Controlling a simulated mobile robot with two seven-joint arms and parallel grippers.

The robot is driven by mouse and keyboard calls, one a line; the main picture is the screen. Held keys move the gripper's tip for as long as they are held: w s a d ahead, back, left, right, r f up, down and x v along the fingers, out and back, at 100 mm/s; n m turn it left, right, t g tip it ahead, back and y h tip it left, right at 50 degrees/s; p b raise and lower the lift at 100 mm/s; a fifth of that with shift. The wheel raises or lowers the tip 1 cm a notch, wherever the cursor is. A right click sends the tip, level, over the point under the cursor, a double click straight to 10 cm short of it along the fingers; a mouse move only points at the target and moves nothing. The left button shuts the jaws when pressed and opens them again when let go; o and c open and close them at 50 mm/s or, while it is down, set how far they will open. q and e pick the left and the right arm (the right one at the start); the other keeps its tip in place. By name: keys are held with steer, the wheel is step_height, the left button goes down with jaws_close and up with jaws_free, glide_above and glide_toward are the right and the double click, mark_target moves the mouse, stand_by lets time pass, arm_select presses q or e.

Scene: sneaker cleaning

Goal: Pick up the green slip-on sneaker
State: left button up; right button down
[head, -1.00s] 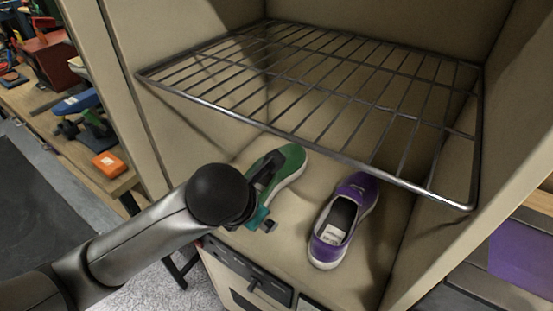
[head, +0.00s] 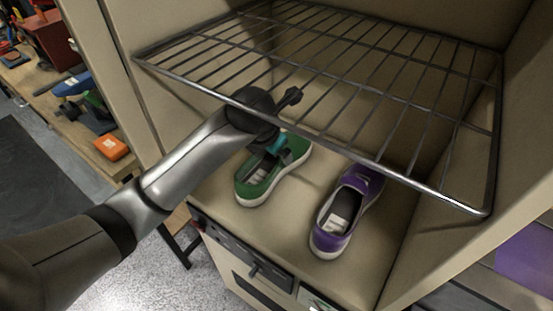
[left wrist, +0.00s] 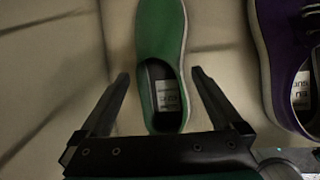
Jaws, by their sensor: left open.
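The green slip-on sneaker (head: 256,186) with a white sole sits on the beige cabinet floor, its heel toward the front. In the head view, my left gripper (head: 282,157) is over its middle and partly covers it. In the left wrist view, the sneaker's green upper (left wrist: 160,35) lies ahead, with its dark opening and white insole label lower down. The open fingers of the left gripper (left wrist: 160,76) are spread to either side of the sneaker's opening, with nothing clamped. I cannot tell their height above the floor. My right gripper is not in view.
A purple slip-on sneaker (head: 334,239) stands to the right, also at the right edge of the left wrist view (left wrist: 277,50). A metal wire rack (head: 365,86) spans the cabinet above the sneakers, close to my left wrist. Cabinet walls bound the space.

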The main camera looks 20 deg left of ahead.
arm_select(q)
steer(key=shift+w+r+b+x, duration=0.1)
steer(key=shift+w+b+x, duration=0.1)
steer(key=shift+x, duration=1.2)
steer(key=shift+w+r+b+x, duration=0.15)
steer(key=shift+w+x, duration=0.05)
steer(key=shift+x, duration=1.2)
steer(key=shift+r, duration=0.1)
jaws_close()
